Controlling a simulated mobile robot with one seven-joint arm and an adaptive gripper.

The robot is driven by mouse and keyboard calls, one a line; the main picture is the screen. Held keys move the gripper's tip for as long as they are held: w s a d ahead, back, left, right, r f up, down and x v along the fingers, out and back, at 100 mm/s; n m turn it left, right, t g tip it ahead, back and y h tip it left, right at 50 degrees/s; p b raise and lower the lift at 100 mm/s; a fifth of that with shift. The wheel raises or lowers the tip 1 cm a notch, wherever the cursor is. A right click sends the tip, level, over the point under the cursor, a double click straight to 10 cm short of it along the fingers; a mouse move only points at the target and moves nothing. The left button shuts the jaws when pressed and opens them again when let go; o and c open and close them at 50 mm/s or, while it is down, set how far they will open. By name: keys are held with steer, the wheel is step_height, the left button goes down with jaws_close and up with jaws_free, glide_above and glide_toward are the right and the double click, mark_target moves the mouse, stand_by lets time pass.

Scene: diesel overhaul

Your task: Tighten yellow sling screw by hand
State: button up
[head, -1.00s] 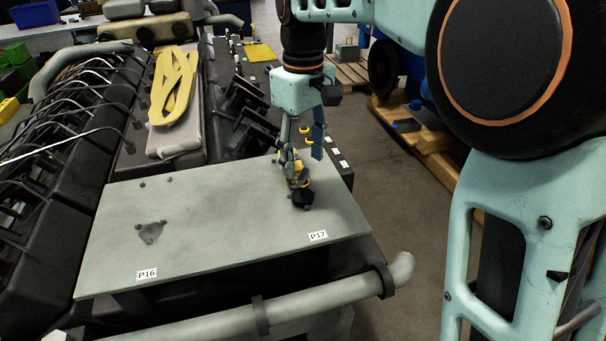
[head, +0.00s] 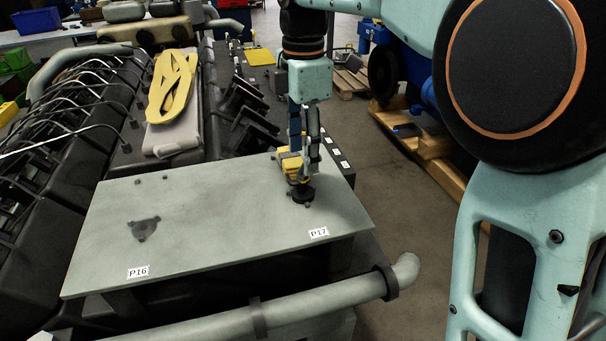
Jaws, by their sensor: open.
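A small yellow fitting (head: 290,163), which I take to be the sling screw, stands near the P17 label on a grey plate (head: 220,215). A dark lobed base (head: 302,194) sits under it on the plate. My gripper (head: 306,160) points down at the fitting from above, with its fingers open. The fingers overlap the fitting in the head view and hide part of it. I cannot tell whether they touch it. A folded yellow sling (head: 172,85) lies on the grey cover behind the plate.
A dark triangular recess or mount (head: 144,229) is near the P16 label (head: 138,272). A thick grey pipe (head: 330,298) runs along the plate's front. Black brackets (head: 250,125) stand behind it. The left part of the plate is mostly clear.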

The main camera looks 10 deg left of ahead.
steer(key=shift+f+n, duration=0.1)
steer(key=shift+n, duration=0.5)
steer(key=shift+r+n+p, duration=0.25)
steer(key=shift+n+p, duration=0.15)
steer(key=shift+n, duration=0.1)
steer(key=n+p, duration=0.2)
steer(key=n, duration=0.5)
steer(key=shift+p, duration=0.3)
steer(key=shift+n, duration=0.4)
steer(key=shift+f+b, duration=1.55)
steer(key=shift+f, duration=1.1)
jaws_close()
steer(key=shift+m+p, duration=0.3)
